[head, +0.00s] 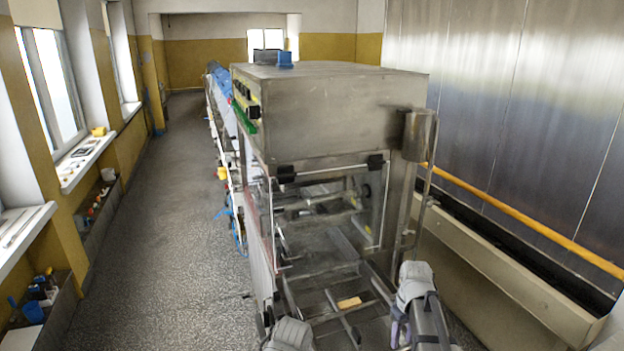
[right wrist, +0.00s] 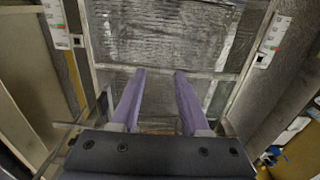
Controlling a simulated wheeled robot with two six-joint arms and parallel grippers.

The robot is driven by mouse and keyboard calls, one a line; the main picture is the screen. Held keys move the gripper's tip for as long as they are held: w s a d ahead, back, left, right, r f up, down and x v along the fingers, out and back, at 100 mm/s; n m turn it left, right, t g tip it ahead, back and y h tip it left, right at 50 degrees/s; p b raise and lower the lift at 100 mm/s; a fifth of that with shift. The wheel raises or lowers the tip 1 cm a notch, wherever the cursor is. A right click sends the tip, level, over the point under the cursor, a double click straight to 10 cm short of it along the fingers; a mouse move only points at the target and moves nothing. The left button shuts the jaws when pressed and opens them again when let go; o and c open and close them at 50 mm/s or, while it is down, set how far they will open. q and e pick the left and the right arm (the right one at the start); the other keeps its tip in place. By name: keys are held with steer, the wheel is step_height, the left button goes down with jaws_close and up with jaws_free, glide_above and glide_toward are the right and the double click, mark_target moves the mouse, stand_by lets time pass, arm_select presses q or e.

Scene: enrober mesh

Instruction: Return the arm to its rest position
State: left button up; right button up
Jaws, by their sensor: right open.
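The enrober (head: 330,110) is a large steel machine with a clear front panel and an open frame low at its front. My right gripper (right wrist: 160,72) is open in the right wrist view, its two purple fingers spread with nothing held between them. A metal mesh or grating surface (right wrist: 165,40) lies beyond the fingertips; I cannot tell its distance. In the head view, my right gripper (head: 399,328) is at the bottom, right of the machine's low frame, with only part of a purple finger showing. Part of my left arm shows at the bottom; its gripper is out of view.
A small tan piece (head: 348,303) lies on the low frame. A steel trough (head: 510,285) and a yellow rail (head: 530,225) run along the right wall. A window sill (head: 85,158) and bins (head: 42,300) line the left wall. The grey floor (head: 165,230) between is clear.

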steer(key=shift+h, duration=0.3)
steer(key=s+a+f+b, duration=0.1)
steer(key=s+a+f, duration=0.1)
steer(key=a, duration=0.1)
steer(key=s+a+f+b, duration=0.2)
steer(key=s+a, duration=0.1)
steer(key=a, duration=0.1)
steer(key=s+a+f+b, duration=0.1)
steer(key=s+a+b, duration=0.1)
steer(key=a, duration=0.2)
steer(key=shift+s+f, duration=0.3)
steer(key=shift+f, duration=0.1)
arm_select(q)
step_height(320, 180, down, 9)
steer(key=b, duration=0.3)
steer(key=shift+w+f+b, duration=0.15)
steer(key=shift+w+b, duration=0.2)
arm_select(e)
steer(key=s+a+f, duration=0.3)
steer(key=s+a, duration=0.4)
steer(key=s, duration=0.1)
steer(key=shift+s+f+h, duration=0.25)
steer(key=shift+s+h, duration=0.05)
arm_select(q)
steer(key=shift+d, duration=0.1)
